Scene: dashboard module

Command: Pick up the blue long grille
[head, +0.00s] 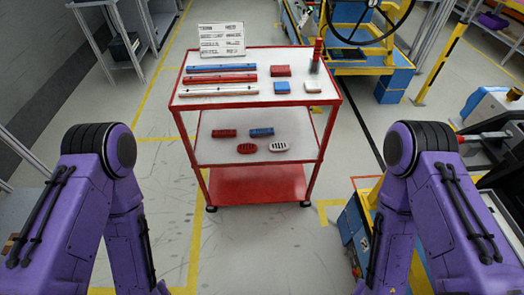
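Two blue pieces could fit the name; I cannot tell which is the blue long grille. A long thin blue bar (221,68) lies at the back left of the red cart's top shelf, behind a matching red bar (221,78) and a white bar (219,90). A shorter blue piece (262,132) lies on the middle shelf, beside a red one (224,133) and behind slotted oval pieces, one red (247,148) and one white (278,146). My purple arms stand at both sides with their lower parts leaving the bottom of the view. Neither gripper shows.
The red cart (204,178) stands ahead on open floor. Its top also holds a red block (280,71), a blue block (282,87), a white block (312,87), a red-topped cylinder (316,56) and a sign (222,40). A steering wheel rig (361,22) stands behind right.

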